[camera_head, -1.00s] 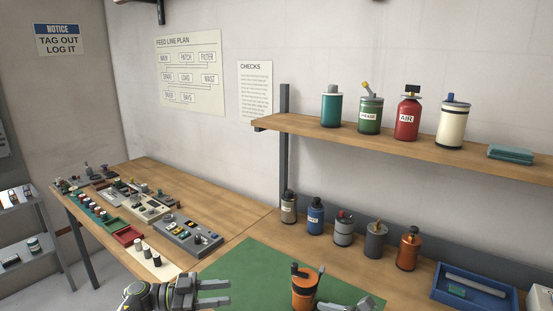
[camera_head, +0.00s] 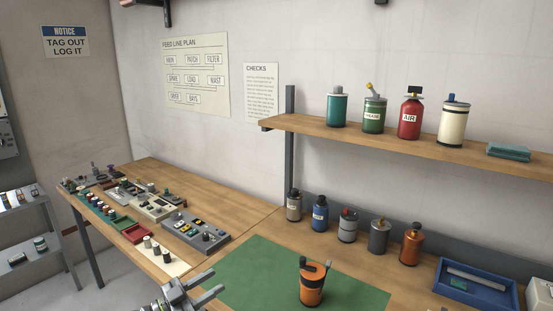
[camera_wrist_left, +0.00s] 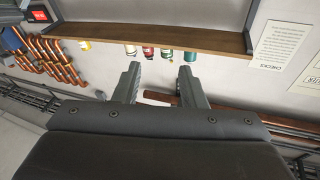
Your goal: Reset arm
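My left gripper (camera_head: 196,288) is at the bottom of the head view, beside the near left edge of the green mat (camera_head: 245,275). Its two fingers are spread with nothing between them. The left wrist view also shows the two dark fingers (camera_wrist_left: 160,88) apart and empty. An orange can with a dark top (camera_head: 312,288) stands upright on the mat, to the right of my left gripper and clear of it. My right gripper is not in view.
A grey switch panel (camera_head: 196,232) and other parts fill the left bench. Several canisters stand along the wall, including an orange one (camera_head: 411,246). A blue tray (camera_head: 475,288) is at right. A wooden shelf (camera_head: 400,143) above holds several canisters. The mat is otherwise clear.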

